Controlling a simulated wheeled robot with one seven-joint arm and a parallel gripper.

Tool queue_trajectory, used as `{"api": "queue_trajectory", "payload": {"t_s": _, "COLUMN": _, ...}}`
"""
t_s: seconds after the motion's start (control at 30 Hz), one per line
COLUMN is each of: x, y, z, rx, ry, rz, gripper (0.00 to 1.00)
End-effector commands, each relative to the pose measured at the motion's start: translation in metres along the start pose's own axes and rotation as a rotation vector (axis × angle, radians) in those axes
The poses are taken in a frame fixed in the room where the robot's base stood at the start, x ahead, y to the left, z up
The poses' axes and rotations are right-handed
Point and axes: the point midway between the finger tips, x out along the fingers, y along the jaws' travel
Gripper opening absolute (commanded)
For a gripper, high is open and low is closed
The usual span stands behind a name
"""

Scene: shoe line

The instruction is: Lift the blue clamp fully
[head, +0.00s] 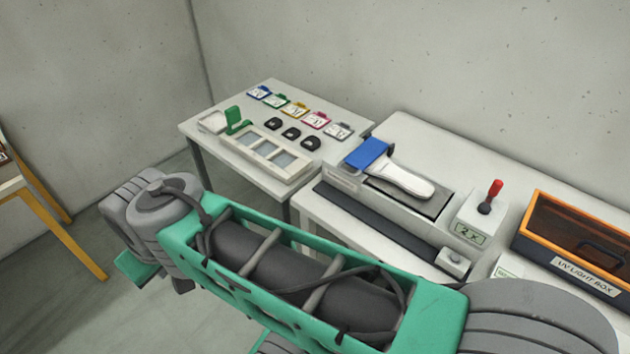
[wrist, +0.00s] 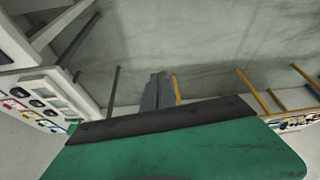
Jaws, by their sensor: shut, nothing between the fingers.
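The blue clamp (head: 368,153) sits at the left end of a grey press-like fixture (head: 437,222) on the right-hand table. It lies slanted over the end of a white shoe-shaped piece (head: 403,182). In the wrist view the clamp does not show. In the head view my arm crosses the foreground, and the gripper's fingers cannot be made out there. The gripper is away from the clamp.
A red-knobbed lever box (head: 480,214) and an orange-framed UV light box (head: 578,248) stand right of the fixture. The left table (head: 213,143) holds coloured tags, black pieces, a white tray (head: 268,158) and a green stand (head: 236,121).

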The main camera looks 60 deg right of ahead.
Motion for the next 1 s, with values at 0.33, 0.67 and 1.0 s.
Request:
{"api": "queue_trajectory", "payload": {"t_s": 0.33, "x": 0.007, "y": 0.005, "z": 0.0, "rx": -0.008, "ry": 0.0, "rz": 0.012, "gripper": 0.0}}
{"api": "queue_trajectory", "payload": {"t_s": 0.67, "x": 0.154, "y": 0.234, "z": 0.046, "rx": -0.544, "ry": -0.261, "rz": 0.591, "gripper": 0.0}}
{"api": "queue_trajectory", "payload": {"t_s": 1.0, "x": 0.129, "y": 0.396, "z": 0.149, "rx": -1.334, "ry": -1.355, "rz": 0.8, "gripper": 0.0}}
